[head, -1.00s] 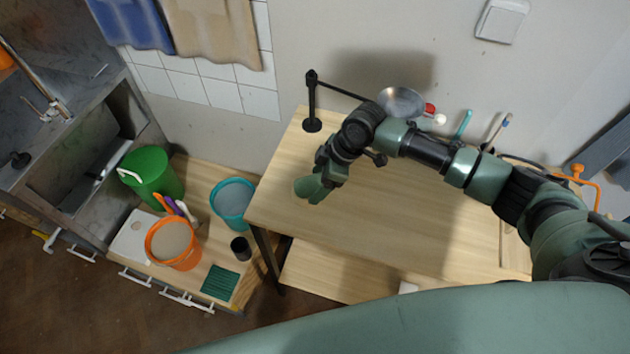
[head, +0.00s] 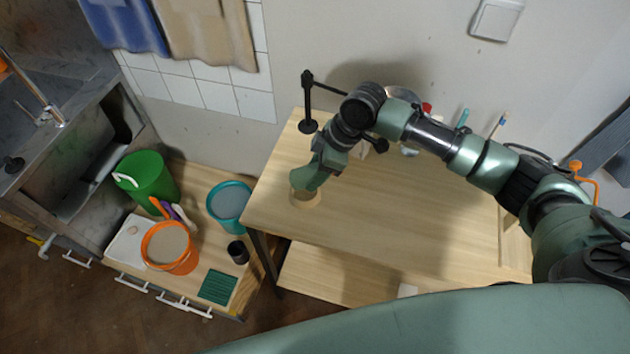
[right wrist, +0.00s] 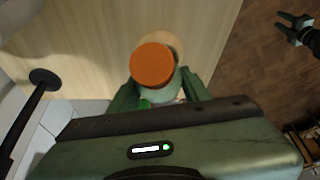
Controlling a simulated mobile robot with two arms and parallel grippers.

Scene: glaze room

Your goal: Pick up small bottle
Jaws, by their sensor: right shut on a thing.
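The small bottle has an orange cap (right wrist: 152,65) and a pale body that shows only in part below it in the right wrist view. My right gripper (right wrist: 160,92) is shut on the bottle, one finger on each side of it. In the head view my right gripper (head: 304,184) is over the left part of the wooden table (head: 400,220), and it hides the bottle there. A round tan patch (head: 305,200) shows on the table just under the gripper. My left gripper (right wrist: 291,28) shows at the upper right of the right wrist view, over the floor, fingers apart and empty.
A black stand (head: 308,125) is behind the gripper at the table's back left. A low bench at left holds a green bin (head: 147,177), a teal bucket (head: 229,202), an orange bucket (head: 170,247) and a black cup (head: 238,251). The table's front middle is clear.

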